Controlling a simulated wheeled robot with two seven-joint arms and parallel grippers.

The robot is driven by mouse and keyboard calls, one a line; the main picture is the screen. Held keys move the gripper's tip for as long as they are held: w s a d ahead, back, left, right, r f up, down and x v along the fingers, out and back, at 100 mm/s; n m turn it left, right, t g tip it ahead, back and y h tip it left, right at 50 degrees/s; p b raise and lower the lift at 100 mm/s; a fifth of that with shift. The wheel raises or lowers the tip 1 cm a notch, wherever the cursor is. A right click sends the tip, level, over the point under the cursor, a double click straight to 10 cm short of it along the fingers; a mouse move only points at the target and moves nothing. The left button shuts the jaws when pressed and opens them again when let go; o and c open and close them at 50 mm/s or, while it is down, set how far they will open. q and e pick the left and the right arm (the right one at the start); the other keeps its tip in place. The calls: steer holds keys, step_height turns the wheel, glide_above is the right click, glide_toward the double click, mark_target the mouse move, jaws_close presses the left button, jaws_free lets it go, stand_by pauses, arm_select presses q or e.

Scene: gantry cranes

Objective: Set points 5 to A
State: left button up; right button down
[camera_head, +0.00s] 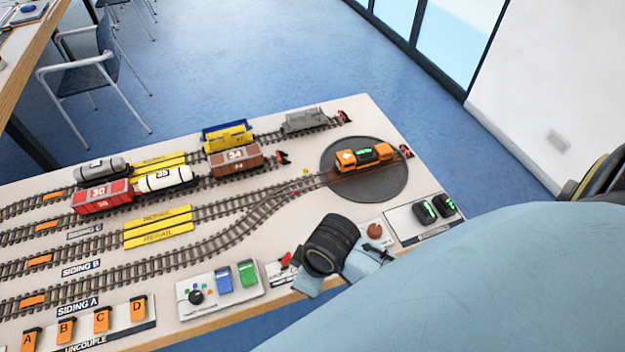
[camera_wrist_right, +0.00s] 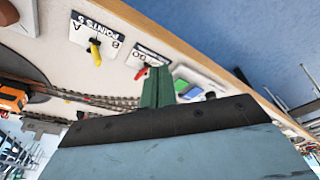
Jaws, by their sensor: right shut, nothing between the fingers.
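In the right wrist view the points 5 panel (camera_wrist_right: 85,30) lies flat near the board's edge, with letters A and B on it. Its yellow lever (camera_wrist_right: 96,53) stands up between the letters; I cannot tell which one it leans to. My right gripper's green fingers (camera_wrist_right: 157,86) are shut and empty, below and right of that lever and apart from it. My left gripper is in neither view.
A red lever (camera_wrist_right: 140,73) on a neighbouring panel stands close to my right fingers; it also shows in the head view (camera_head: 286,260). A control pad (camera_head: 222,308) with blue and green switches is left of it. Train tracks and a turntable (camera_head: 392,193) with an orange locomotive lie behind.

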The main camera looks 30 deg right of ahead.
steer(key=w+n+g+h, duration=0.1)
steer(key=w+n, duration=0.1)
steer(key=w, duration=0.1)
steer(key=w+d+n+h, duration=0.1)
steer(key=w+n, duration=0.2)
steer(key=w+f+n+g+h, duration=0.1)
steer(key=w+n, duration=0.2)
steer(key=shift+d+g+p, duration=0.15)
steer(key=shift+g+p, duration=0.15)
steer(key=shift+w+d+r+n, duration=0.1)
steer(key=shift+w+d+n, duration=0.15)
steer(key=shift+d+n, duration=0.15)
steer(key=f, duration=0.3)
steer(key=d+f+b, duration=0.1)
steer(key=f, duration=0.6)
steer(key=shift+s+d+b, duration=0.25)
steer(key=shift+b, duration=0.15)
steer(key=shift+s+d+r+p, duration=0.2)
steer(key=shift+d+r+p, duration=0.5)
steer(key=shift+d, duration=0.4)
steer(key=shift+s+d+r, duration=0.15)
steer(key=shift+d+r, duration=0.15)
steer(key=shift+d, duration=0.35)
